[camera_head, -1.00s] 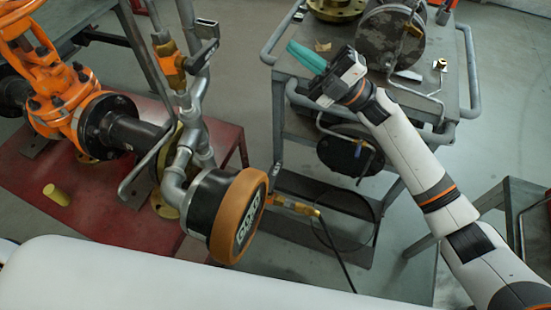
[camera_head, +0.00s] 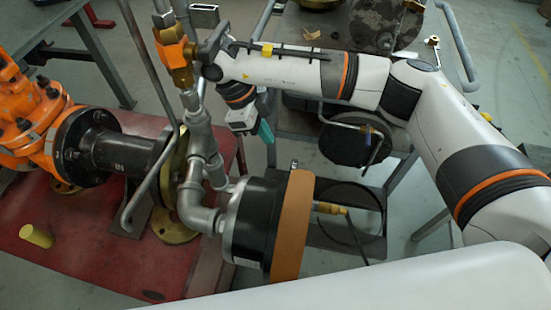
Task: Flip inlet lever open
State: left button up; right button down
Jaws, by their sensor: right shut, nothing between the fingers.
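A brass valve body (camera_head: 176,58) sits on the grey vertical pipework at the upper left. A dark grey handle (camera_head: 213,42), which looks like the inlet lever, sticks out from its right side, close to my right wrist. My right gripper (camera_head: 266,132) hangs below that wrist, to the right of the pipe and above the gauge. Its teal fingers are shut and empty, and partly hidden behind its body. It appears apart from the valve and lever, though the depth gap is hard to tell. My left gripper is not in view.
A round gauge with an orange rim (camera_head: 292,225) stands below my right gripper. An orange valve (camera_head: 35,120) and black flanged pipe (camera_head: 105,150) lie left, over a red stand (camera_head: 90,262). A grey cart (camera_head: 465,62) with parts stands behind my right arm.

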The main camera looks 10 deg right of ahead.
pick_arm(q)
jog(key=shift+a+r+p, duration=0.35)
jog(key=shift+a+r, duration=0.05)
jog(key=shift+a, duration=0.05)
pick_arm(e)
jog(key=x, duration=1)
